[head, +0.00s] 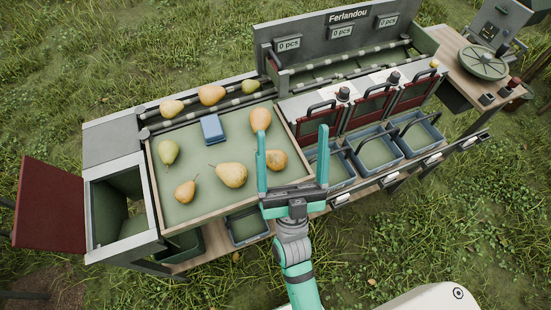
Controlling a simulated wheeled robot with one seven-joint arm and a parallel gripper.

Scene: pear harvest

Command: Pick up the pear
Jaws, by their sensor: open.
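Several pears lie in a shallow green-lined tray (205,208) in the head view; which one the task means I cannot tell. A pear with a brownish blush (276,160) lies at the tray's right side, seen between my gripper's fingers. A yellow pear (231,175) lies left of it, and an orange pear (260,121) lies farther back. A small pear (186,191) and a green pear (168,152) lie at the left. My gripper (291,150) is open and empty, its two teal fingers apart. Its height above the tray is hard to judge.
A blue box (211,129) lies in the tray's back part. More pears (211,95) rest on the rollers behind. Blue baskets (377,152) and red flaps (370,107) stand at the right. An open bin (118,210) is at the left.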

